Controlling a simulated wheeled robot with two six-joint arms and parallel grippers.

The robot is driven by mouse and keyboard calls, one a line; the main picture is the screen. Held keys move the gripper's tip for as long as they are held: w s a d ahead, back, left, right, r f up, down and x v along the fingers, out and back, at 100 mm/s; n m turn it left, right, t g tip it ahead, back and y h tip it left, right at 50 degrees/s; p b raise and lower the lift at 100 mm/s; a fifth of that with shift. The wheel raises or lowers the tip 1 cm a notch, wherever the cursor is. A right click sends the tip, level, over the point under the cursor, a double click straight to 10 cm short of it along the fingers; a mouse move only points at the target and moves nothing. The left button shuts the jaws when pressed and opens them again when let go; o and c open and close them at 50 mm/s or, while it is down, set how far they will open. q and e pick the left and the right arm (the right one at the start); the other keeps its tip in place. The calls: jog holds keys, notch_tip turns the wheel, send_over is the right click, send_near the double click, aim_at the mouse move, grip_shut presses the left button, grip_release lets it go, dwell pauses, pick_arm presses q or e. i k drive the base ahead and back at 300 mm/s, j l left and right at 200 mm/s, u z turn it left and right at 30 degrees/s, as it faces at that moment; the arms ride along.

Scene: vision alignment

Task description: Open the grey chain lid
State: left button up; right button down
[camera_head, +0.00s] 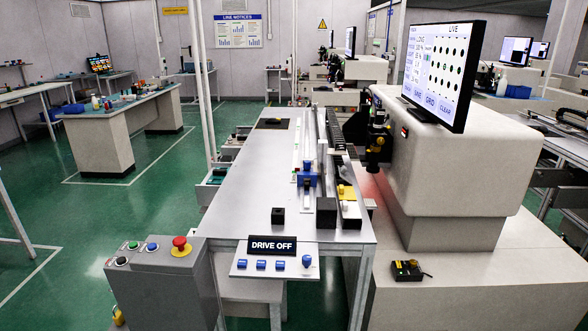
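A long rail assembly runs along the right side of the grey metal bench (245,195) in the head view. A dark segmented cable chain (336,130) lies at its far part, beside a long narrow grey strip (321,128). I cannot tell for sure which part is the grey chain lid, or whether it is open or shut. A blue carriage block (308,180) and a yellow block (346,192) sit nearer on the rail. Neither of my grippers is in view.
A dark block (326,212) and a small black cube (278,215) stand near the bench's front. A control box with a red button (180,246) and a "DRIVE OFF" panel (272,246) are in front. A large beige machine (455,160) with a monitor (443,72) bounds the right.

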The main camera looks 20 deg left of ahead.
aim_at(344, 175)
jog(key=i+l+u, duration=0.45)
jog(key=l, duration=0.2)
jog(key=l+u, duration=0.25)
jog(key=i+l+u, duration=0.1)
jog(key=l+u, duration=0.15)
jog(key=l, duration=0.2)
jog(key=l+u, duration=0.2)
jog(key=l, duration=0.2)
